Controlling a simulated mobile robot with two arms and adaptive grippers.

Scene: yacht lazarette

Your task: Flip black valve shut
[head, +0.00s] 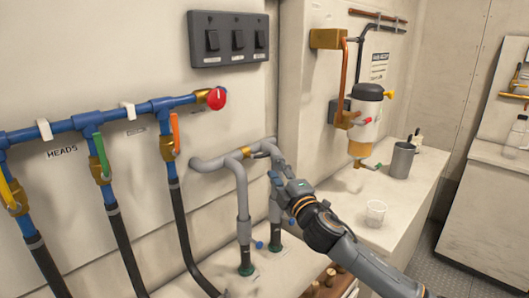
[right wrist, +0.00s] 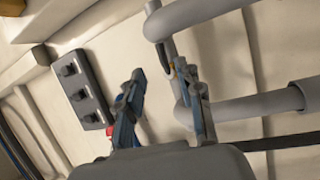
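My right gripper (head: 277,172) reaches in from the lower right to the grey pipework (head: 242,190) on the wall. In the right wrist view its two fingers (right wrist: 160,98) stand apart, with nothing seen held between them. A short dark piece (right wrist: 163,56), perhaps the black valve's lever, shows on the grey pipe just beyond the fingertips, beside a bit of brass. I cannot tell whether a finger touches it. In the head view the gripper hides that spot; a brass fitting (head: 247,152) shows to its left. My left gripper is out of view.
Blue pipes (head: 82,124) at left carry yellow (head: 8,192), green (head: 101,156) and orange (head: 175,133) levers and a red knob (head: 217,98). A black switch panel (head: 229,39) hangs above. A counter (head: 340,218) at right holds a clear cup (head: 376,213) and grey mug (head: 402,160).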

